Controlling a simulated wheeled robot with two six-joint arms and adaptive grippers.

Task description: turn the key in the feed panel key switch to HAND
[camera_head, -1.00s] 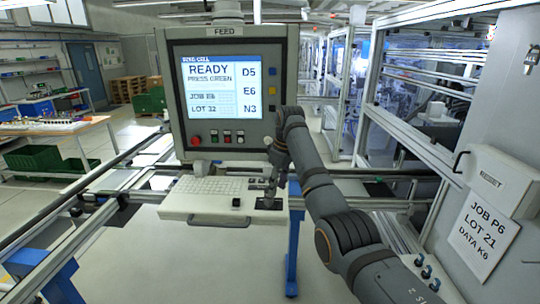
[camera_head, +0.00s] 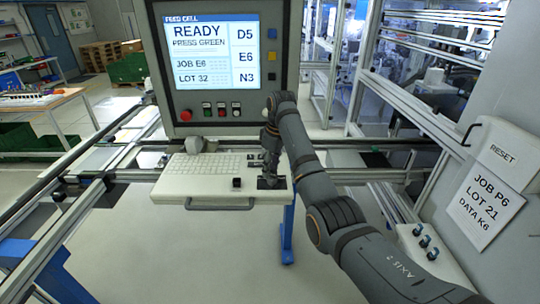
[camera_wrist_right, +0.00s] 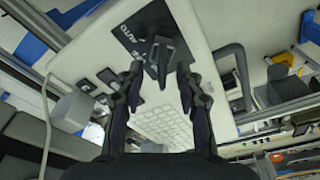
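The key switch is on a black plate (camera_head: 271,183) at the right end of the white keyboard shelf (camera_head: 222,193), below the feed panel (camera_head: 215,75). In the right wrist view the plate (camera_wrist_right: 138,44) shows the word AUTO, and other lettering is partly hidden. A dark key (camera_wrist_right: 161,58) stands up from it. My right gripper (camera_head: 269,171) is over the plate. In the wrist view the right gripper (camera_wrist_right: 160,72) has its fingers apart, one on each side of the key; I see gaps and cannot confirm contact. My left gripper is in neither view.
A keyboard (camera_head: 206,167) and a small black block (camera_head: 236,183) sit on the shelf, left of the switch. A handle (camera_head: 219,205) runs along its front. The panel has several buttons, including a red one (camera_head: 186,115). A RESET box (camera_head: 499,153) is at right.

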